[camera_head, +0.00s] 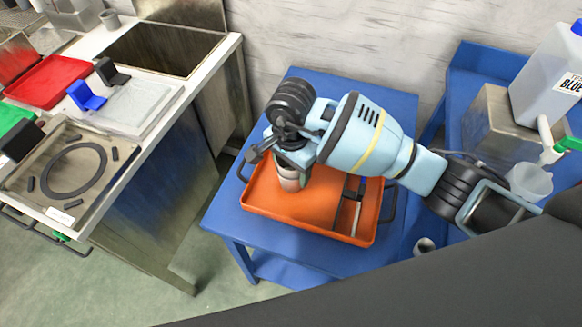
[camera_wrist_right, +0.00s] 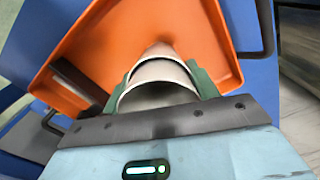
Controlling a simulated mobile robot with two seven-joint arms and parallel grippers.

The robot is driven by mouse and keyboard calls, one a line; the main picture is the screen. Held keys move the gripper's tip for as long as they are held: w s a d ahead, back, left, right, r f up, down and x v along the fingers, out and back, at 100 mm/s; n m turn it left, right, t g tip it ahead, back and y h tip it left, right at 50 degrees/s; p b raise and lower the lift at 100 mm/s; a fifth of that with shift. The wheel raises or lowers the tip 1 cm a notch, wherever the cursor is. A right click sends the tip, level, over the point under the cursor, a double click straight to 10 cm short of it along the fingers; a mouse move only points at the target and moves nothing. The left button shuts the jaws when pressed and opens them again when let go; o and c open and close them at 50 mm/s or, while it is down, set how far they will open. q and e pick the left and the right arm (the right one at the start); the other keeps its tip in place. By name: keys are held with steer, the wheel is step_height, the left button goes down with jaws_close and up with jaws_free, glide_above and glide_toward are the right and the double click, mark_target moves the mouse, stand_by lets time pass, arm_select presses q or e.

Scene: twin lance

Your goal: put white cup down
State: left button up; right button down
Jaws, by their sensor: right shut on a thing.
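The white cup (camera_head: 289,181) is under my right gripper (camera_head: 292,162), within the orange tray (camera_head: 310,218) on the blue table. In the right wrist view, green fingers press on both sides of the pale cup (camera_wrist_right: 158,96), with the tray (camera_wrist_right: 110,38) below and behind. Two curved rims show there, one behind the other; I cannot tell if a second cup is present. The cup looks upright. Whether its base touches the tray floor is unclear, as the gripper hides much of it. My left gripper is not in view.
A dark rack-like piece (camera_head: 349,205) lies in the tray's right part. The blue table (camera_head: 270,262) has free edges around the tray. A steel bench (camera_head: 120,100) with trays stands at left. A blue shelf at right holds a white jug (camera_head: 548,75) and a steel box (camera_head: 490,125).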

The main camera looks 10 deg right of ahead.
steer(key=shift+f, duration=0.1)
steer(key=shift+c, duration=2.2)
jaws_free()
step_height(320, 180, up, 12)
